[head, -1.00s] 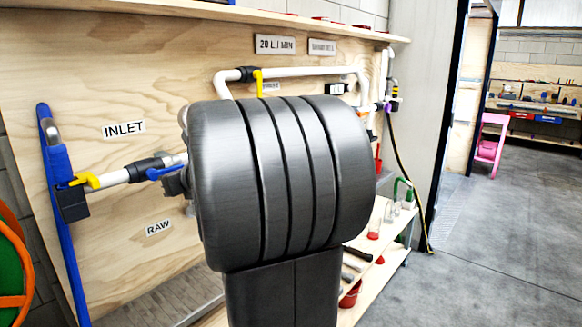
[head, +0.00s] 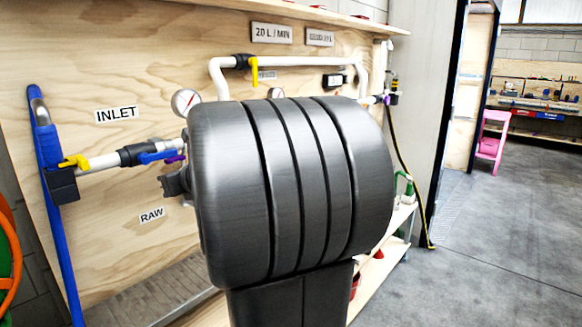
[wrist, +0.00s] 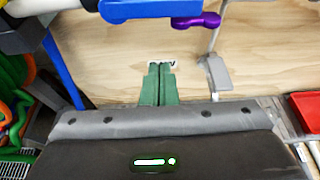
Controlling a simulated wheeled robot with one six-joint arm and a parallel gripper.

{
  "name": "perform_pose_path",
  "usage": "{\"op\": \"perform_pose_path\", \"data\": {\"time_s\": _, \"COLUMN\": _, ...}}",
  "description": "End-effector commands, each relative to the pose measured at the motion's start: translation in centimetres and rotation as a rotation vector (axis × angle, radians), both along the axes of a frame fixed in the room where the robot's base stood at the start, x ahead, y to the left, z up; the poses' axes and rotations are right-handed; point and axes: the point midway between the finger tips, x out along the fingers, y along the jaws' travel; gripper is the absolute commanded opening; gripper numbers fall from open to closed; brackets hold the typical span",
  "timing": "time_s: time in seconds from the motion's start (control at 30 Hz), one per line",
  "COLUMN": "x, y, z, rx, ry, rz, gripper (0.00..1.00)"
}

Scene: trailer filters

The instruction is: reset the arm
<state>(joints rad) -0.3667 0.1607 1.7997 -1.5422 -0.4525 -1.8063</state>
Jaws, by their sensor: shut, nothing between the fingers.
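In the wrist view my gripper (wrist: 158,82) shows as two green fingers side by side, shut with nothing between them. It points at the plywood panel (wrist: 120,55), and its fingertips overlap the RAW label in the picture. The RAW label (head: 152,215) and the INLET label (head: 116,115) are on the panel to the left of my arm.
A white inlet pipe (head: 100,162) with yellow and blue valve handles runs left of my arm. A blue upright hose (head: 58,220) stands farther left. In the wrist view a blue handle (wrist: 140,9) and a purple handle (wrist: 196,20) are above the fingers. Concrete floor (head: 480,240) is clear at right.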

Motion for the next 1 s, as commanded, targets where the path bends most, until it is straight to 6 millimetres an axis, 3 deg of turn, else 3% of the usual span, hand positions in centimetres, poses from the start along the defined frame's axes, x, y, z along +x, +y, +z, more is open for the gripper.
{"op": "perform_pose_path", "data": {"time_s": 0.03, "x": -0.6, "y": -0.8, "z": 0.9, "rx": 0.001, "ry": -0.002, "rz": -0.004, "gripper": 0.00}}
{"op": "perform_pose_path", "data": {"time_s": 0.4, "x": -4.7, "y": -5.6, "z": 3.1, "rx": 0.001, "ry": -0.002, "rz": -0.004, "gripper": 0.00}}
{"op": "perform_pose_path", "data": {"time_s": 0.5, "x": -3.5, "y": -4.0, "z": 1.8, "rx": -0.001, "ry": 0.003, "rz": 0.005, "gripper": 0.00}}
{"op": "perform_pose_path", "data": {"time_s": 0.93, "x": 1.4, "y": 1.9, "z": -0.9, "rx": 0.000, "ry": 0.002, "rz": 0.002, "gripper": 0.00}}
{"op": "perform_pose_path", "data": {"time_s": 1.0, "x": 1.5, "y": 1.6, "z": 0.8, "rx": 0.001, "ry": 0.000, "rz": 0.000, "gripper": 0.00}}
